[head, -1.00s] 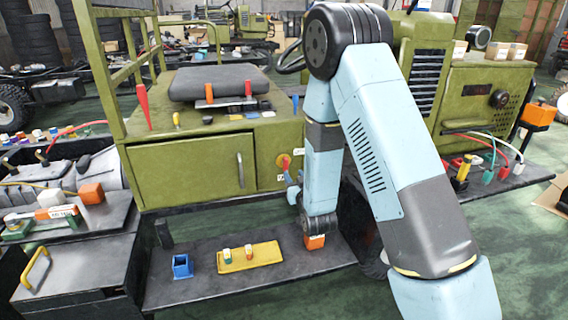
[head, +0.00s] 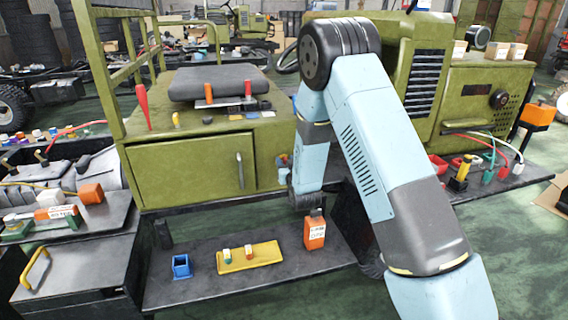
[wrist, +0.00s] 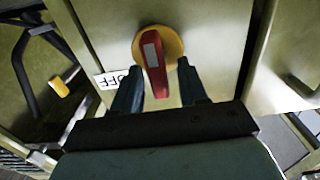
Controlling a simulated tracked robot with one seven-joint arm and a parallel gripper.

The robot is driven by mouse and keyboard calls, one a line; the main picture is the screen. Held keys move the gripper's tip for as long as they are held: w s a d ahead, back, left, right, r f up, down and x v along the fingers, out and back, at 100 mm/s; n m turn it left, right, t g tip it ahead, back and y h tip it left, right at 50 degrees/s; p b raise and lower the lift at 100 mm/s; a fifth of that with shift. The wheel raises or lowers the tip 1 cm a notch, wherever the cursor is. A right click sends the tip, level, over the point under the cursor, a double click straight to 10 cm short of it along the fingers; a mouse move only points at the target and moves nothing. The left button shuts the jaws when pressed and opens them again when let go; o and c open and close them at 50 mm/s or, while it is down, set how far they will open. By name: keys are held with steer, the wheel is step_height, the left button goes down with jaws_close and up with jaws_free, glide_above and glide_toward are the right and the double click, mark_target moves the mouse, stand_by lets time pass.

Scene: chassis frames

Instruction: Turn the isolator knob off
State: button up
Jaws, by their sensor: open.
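The isolator knob (wrist: 154,68) shows in the wrist view as a red handle with a pale stripe on a round yellow base (wrist: 172,42). The handle points down the picture toward my gripper. An upside-down OFF label (wrist: 110,79) sits on the panel left of it. My gripper (wrist: 159,72) is open, one dark finger on each side of the red handle, with a visible gap on both sides.
The green cabinet door (head: 190,172) with its handle is left of my gripper. Below, a shelf holds an orange box (head: 314,233), a yellow tray (head: 265,258) and a blue holder (head: 181,266). Tools and a dark cushion (head: 218,82) lie on the cabinet top.

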steer(key=shift+c, duration=0.2)
jaws_close()
steer(key=shift+s+a, duration=0.1)
steer(key=shift+a, duration=0.3)
steer(key=shift+d, duration=0.25)
steer(key=shift+n, duration=0.3)
steer(key=shift+s+a+f+n, duration=0.1)
steer(key=shift+a+f+n, duration=0.25)
steer(key=shift+n, duration=2.55)
steer(key=shift+s+a+f+n, duration=0.15)
steer(key=shift+a+f+n, duration=0.2)
steer(key=shift+n, duration=2.55)
steer(key=shift+s+a+f+n, duration=0.15)
steer(key=shift+f+n, duration=0.25)
steer(key=shift+n, duration=2.5)
